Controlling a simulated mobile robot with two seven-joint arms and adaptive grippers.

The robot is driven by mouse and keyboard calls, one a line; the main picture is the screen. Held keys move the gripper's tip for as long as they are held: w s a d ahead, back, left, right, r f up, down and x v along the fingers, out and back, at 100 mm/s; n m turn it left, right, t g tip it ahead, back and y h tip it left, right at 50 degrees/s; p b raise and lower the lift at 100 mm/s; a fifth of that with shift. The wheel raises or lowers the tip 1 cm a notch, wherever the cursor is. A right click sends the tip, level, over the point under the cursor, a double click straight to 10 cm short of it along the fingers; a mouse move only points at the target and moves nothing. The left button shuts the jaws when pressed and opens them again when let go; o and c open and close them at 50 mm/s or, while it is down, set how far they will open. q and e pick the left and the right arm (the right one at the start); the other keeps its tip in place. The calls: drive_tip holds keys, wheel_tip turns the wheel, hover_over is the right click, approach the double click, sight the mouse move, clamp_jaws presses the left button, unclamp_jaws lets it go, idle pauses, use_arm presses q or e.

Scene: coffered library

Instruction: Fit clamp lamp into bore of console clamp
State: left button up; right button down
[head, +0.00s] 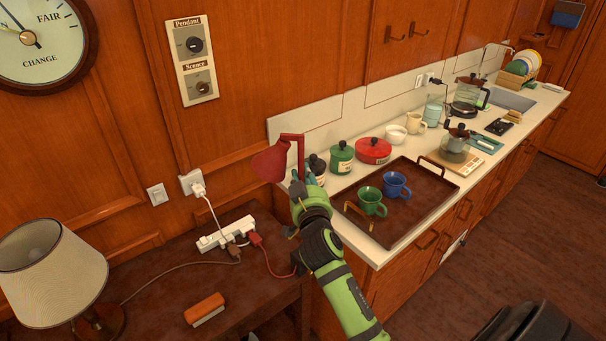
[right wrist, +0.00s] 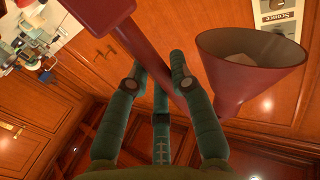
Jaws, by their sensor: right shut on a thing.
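The clamp lamp is red, with a cone shade (head: 271,162) and a bent arm (head: 300,150). My right gripper (head: 304,183) is shut on the lamp's stem and holds it up in the air beside the wall, above the right end of the dark console table (head: 160,284). In the right wrist view, the teal fingers (right wrist: 161,92) close around the red stem (right wrist: 188,107), with the open shade (right wrist: 250,72) to the right. A small dark piece (head: 297,262) shows at the console's right edge, partly behind my arm; I cannot tell whether it is the console clamp. The bore is not visible. My left gripper is not in view.
A white power strip (head: 226,234) with plugs, a red cord (head: 269,263), an orange-topped block (head: 204,309) and a table lamp (head: 50,272) are on the console. The counter at right holds a tray (head: 420,191) with green and blue mugs, and canisters.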

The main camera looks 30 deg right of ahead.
drive_tip(key=shift+r, duration=0.15)
drive_tip(key=shift+s+a+f+b, duration=0.1)
drive_tip(key=shift+f+b, duration=0.6)
drive_tip(key=shift+f, duration=0.15)
wheel_tip(320, 180, down, 4)
drive_tip(key=b, duration=0.3)
drive_tip(key=shift+b, duration=0.35)
drive_tip(key=shift+f, duration=0.1)
idle(0.5)
